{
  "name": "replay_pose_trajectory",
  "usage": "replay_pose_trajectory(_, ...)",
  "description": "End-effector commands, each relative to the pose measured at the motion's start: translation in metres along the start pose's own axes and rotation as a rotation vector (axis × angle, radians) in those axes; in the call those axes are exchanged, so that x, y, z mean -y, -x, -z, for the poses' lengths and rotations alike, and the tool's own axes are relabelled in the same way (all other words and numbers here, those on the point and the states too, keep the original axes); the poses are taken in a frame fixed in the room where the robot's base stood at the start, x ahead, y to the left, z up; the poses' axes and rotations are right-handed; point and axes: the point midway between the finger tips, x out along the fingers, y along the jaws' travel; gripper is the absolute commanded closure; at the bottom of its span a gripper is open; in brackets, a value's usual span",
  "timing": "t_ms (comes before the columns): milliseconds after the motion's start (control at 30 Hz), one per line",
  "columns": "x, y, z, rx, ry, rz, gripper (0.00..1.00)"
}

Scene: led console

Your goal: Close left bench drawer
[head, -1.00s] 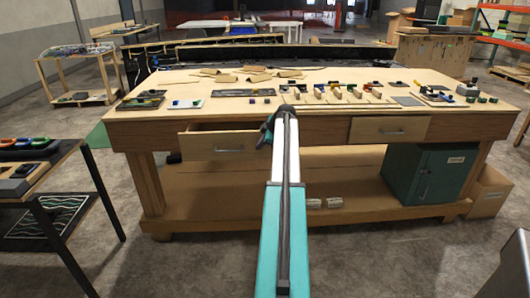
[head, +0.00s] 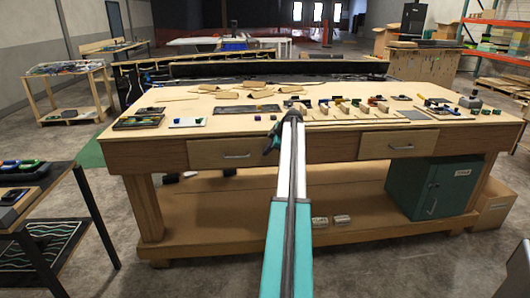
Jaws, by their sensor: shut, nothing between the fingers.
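The left bench drawer (head: 215,153) is a pale wooden front with a metal handle (head: 237,156), set in the front of the wooden workbench (head: 325,147). Its front looks flush or nearly flush with the bench, and no drawer interior shows. My gripper (head: 269,148), dark with teal parts, is at the right end of this drawer front and covers part of it. It is shut and empty. Whether it touches the drawer front cannot be told. My arm hides the bench front just right of it.
The right drawer (head: 398,145) looks shut. Small parts and trays cover the benchtop. A dark side table (head: 60,190) stands at left, with open floor between.

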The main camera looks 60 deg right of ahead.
Motion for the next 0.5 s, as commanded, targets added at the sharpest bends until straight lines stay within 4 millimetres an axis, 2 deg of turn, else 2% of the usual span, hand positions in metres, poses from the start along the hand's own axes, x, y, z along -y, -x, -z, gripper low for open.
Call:
replay_pose_trajectory(33, -0.0063, -0.0001, 0.0011, -0.001, 0.001, -0.017, 1.0)
replay_pose_trajectory(100, -0.0067, -0.0001, 0.0014, -0.001, 0.001, -0.017, 1.0)
replay_pose_trajectory(500, -0.0027, 0.0016, 0.0045, -0.004, 0.002, -0.016, 1.0)
